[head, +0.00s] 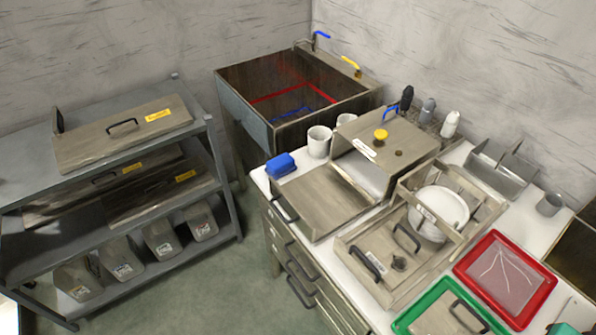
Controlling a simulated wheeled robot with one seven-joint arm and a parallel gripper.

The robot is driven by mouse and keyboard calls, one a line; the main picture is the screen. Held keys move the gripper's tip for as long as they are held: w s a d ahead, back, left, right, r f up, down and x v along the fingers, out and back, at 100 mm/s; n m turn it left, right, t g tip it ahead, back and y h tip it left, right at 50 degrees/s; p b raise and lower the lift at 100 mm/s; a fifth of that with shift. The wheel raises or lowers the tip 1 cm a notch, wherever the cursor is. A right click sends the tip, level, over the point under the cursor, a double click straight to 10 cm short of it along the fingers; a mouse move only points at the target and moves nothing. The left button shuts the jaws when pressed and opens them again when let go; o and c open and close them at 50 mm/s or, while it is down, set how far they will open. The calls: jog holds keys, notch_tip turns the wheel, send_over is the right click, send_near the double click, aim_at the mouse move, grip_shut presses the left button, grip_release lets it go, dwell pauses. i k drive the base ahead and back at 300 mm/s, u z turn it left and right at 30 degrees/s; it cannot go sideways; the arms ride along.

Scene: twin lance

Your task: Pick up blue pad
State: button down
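Two white cups (319,142) stand right of the pad. A deep sink (290,92) is behind. A grey shelf rack (214,140) stands left, with open green floor (225,262) between.

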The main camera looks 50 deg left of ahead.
aim_at(278, 168)
jog(key=u, duration=2.1)
jog(key=k, duration=0.65)
jog(key=u, duration=0.65)
jog(key=i, duration=0.8)
jog(key=u, duration=0.8)
jog(key=i, duration=0.95)
jog(key=z, duration=0.45)
jog(key=i, duration=0.8)
jog(key=z, duration=1.2)
jog(key=i, duration=0.4)
jog(key=z, duration=0.3)
